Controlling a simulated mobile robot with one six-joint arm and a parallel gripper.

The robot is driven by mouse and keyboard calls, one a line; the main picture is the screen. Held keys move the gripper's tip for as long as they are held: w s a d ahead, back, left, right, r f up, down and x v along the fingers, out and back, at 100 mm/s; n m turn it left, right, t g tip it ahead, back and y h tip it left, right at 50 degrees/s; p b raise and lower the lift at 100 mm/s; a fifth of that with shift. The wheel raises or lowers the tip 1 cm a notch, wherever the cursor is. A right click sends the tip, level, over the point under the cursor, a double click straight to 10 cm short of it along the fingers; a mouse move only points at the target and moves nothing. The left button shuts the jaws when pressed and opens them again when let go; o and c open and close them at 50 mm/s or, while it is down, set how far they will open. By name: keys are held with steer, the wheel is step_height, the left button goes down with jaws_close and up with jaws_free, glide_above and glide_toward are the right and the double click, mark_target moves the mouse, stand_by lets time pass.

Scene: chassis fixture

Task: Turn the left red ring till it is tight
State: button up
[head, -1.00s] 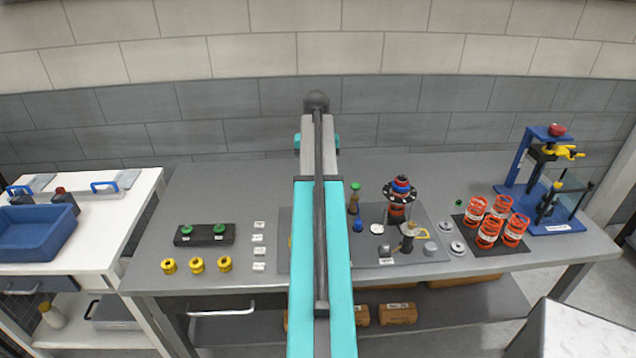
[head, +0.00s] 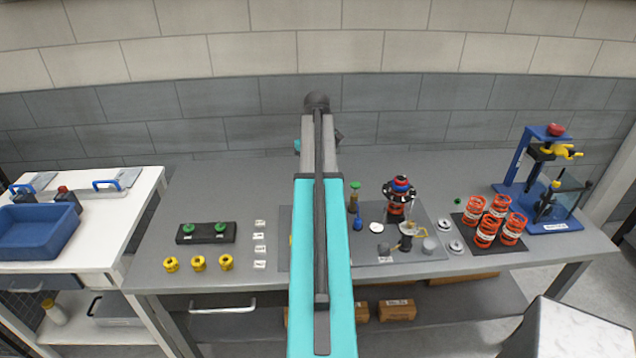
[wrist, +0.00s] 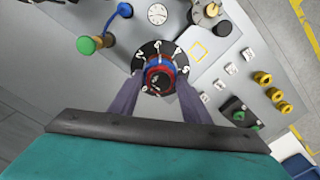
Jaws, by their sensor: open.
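In the wrist view a post carries a black dial plate (wrist: 146,53) with white numerals, and a red ring (wrist: 158,79) with a blue ring (wrist: 154,62) against it. By the neighbouring parts, this is the left post, which my arm hides in the head view. My gripper (wrist: 159,84) is open. Its two fingers reach down on either side of the red ring; I cannot tell whether they touch it.
A green-capped bottle (wrist: 88,44) and a blue part (wrist: 121,10) stand close to the post. A white gauge (wrist: 157,14) and brass fitting (wrist: 208,12) are near. Yellow knobs (head: 198,263), a black block with green knobs (head: 205,233) and orange springs (head: 487,233) lie farther off.

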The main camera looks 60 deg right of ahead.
stand_by(0.4)
steer(key=shift+n+p, duration=0.6)
steer(key=shift+n, duration=1.7)
